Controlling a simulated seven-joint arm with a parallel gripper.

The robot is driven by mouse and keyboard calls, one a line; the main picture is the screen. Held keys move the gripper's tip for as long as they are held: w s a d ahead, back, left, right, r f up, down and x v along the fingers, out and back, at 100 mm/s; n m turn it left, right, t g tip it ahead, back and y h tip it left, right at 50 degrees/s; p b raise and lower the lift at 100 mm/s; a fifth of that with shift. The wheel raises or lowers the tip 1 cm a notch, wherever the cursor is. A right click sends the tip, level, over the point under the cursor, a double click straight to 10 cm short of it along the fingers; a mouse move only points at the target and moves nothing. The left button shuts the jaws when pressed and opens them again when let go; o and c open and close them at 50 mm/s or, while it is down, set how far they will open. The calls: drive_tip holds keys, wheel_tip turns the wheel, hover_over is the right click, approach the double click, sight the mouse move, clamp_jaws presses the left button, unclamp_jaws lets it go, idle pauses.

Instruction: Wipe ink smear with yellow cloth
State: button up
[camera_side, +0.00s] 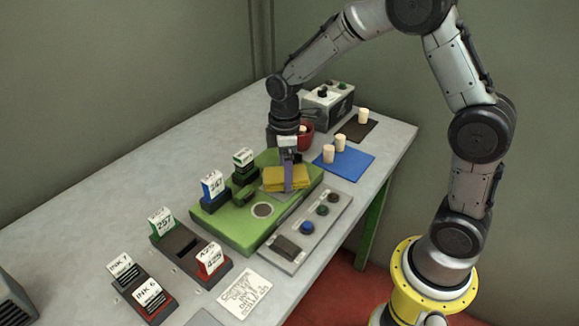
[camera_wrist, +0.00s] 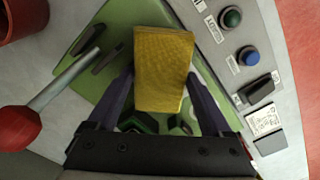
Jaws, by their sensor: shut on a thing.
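The yellow cloth (camera_side: 288,178) is a thick folded pad at the right rear part of the green machine (camera_side: 240,228). My gripper (camera_side: 288,188) points down over it with its fingers shut on it. In the wrist view the cloth (camera_wrist: 163,68) sits between the two purple-grey fingers (camera_wrist: 160,88). The cloth is on or just above the green surface; I cannot tell if it touches. A grey plate shows partly beneath it in the side view. No ink smear is clearly visible; the cloth and fingers hide the surface there.
A control panel (camera_side: 290,247) with several buttons lies along the green machine's right side. Ink boxes (camera_side: 212,186) stand on the machine and in holders at the front left. Cork stoppers (camera_side: 328,153) stand on a blue mat (camera_side: 348,165).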

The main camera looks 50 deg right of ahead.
sight(275, 183)
drive_tip(key=shift+a, duration=2)
drive_tip(key=shift+a+f, duration=0.1)
drive_tip(key=shift+a, duration=0.45)
drive_tip(key=c, duration=0.4)
drive_tip(key=shift+w, duration=0.1)
drive_tip(key=shift+w+d+r, duration=0.15)
drive_tip(key=shift+d+r, duration=0.1)
drive_tip(key=shift+d, duration=0.6)
drive_tip(key=shift+s+d+f, duration=0.1)
drive_tip(key=shift+s+d, duration=0.05)
drive_tip(key=shift+d, duration=1.25)
drive_tip(key=shift+s+d+f, duration=0.1)
drive_tip(key=shift+d, duration=1.3)
drive_tip(key=shift+r, duration=3)
